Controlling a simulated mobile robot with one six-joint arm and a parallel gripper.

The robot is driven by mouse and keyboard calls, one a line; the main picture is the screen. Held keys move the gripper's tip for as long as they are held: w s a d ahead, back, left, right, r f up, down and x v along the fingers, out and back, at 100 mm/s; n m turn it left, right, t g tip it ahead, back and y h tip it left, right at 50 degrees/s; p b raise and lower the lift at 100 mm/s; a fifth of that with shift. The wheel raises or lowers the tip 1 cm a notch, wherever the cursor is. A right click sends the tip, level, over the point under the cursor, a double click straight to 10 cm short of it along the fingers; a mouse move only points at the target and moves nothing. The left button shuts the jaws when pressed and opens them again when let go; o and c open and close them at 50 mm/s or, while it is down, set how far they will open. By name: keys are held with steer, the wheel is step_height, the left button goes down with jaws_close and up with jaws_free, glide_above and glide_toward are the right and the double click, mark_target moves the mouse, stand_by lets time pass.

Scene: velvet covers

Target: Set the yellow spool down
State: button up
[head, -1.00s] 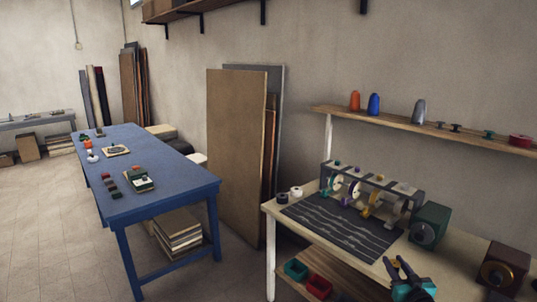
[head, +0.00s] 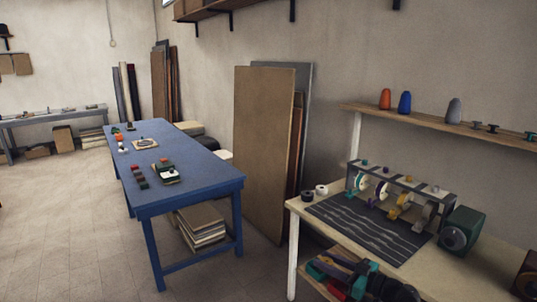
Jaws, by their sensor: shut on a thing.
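My gripper (head: 338,268) is low at the bottom of the head view, in front of the pale bench (head: 470,268) and over its lower shelf. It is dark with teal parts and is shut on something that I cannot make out. A yellow spool-like piece (head: 400,204) shows on the grey rack (head: 385,178) on the bench, among teal, purple and grey ones. My gripper is well apart from it. I see no other yellow spool; the jaws' contents are hidden.
A green bin (head: 318,270) and a red bin (head: 334,291) on the lower shelf are partly covered by my arm. A striped dark mat (head: 370,228) lies before the rack. A dark green box (head: 461,231) stands right. The blue table (head: 200,172) has bare room.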

steer(key=shift+s+a+f+n+g+y, duration=0.25)
steer(key=shift+s+a+n+g+y, duration=0.15)
steer(key=shift+s, duration=0.2)
steer(key=shift+s+a+f+n+g+y, duration=0.2)
steer(key=shift+s+a+f+n+g, duration=0.15)
steer(key=shift+s+a, duration=0.2)
steer(key=shift+d+r, duration=0.1)
